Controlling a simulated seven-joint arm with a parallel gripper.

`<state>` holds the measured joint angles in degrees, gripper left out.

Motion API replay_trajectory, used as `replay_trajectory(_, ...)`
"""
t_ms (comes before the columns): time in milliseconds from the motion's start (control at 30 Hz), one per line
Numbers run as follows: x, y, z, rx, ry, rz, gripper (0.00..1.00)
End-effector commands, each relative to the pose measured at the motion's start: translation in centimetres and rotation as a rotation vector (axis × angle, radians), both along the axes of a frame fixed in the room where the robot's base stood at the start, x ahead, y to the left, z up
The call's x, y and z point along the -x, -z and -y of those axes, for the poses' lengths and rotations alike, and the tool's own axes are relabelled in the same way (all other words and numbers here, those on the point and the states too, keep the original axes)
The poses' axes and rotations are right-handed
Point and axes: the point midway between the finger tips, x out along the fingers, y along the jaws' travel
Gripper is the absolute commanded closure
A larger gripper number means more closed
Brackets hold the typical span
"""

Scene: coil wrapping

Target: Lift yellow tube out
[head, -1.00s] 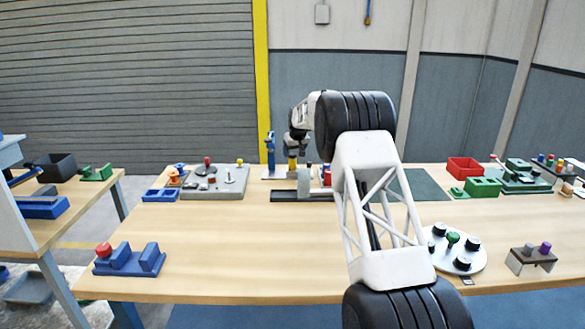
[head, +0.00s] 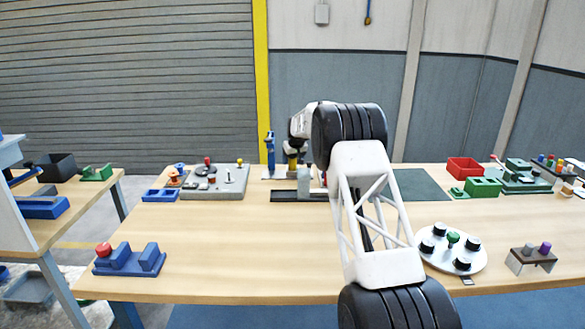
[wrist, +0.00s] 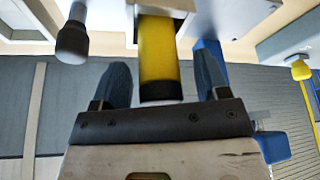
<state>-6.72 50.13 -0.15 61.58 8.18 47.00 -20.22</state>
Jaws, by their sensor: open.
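The yellow tube (wrist: 158,50) stands between my gripper's fingers in the wrist view. It has a black end, and its other end meets a pale grey holder. My gripper (wrist: 163,72) is open, with one dark finger on each side of the tube. A gap shows on both sides, so the fingers do not appear to grip it. In the head view the yellow tube (head: 292,158) is a small patch below my gripper at the back of the table, partly hidden by it.
A blue upright post (head: 270,153) stands just left of the tube. A grey block (head: 304,182) on a dark tray stands in front. A grey board with knobs (head: 215,182) lies further left. The table's middle front is clear.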

Motion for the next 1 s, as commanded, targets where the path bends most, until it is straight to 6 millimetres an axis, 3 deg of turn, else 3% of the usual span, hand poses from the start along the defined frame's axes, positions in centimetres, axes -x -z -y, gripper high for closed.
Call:
replay_trajectory(667,-0.19,0.54,-0.09,0.0,0.0,0.0,0.32)
replay_trajectory(1000,-0.19,0.54,-0.09,0.0,0.0,0.0,0.81)
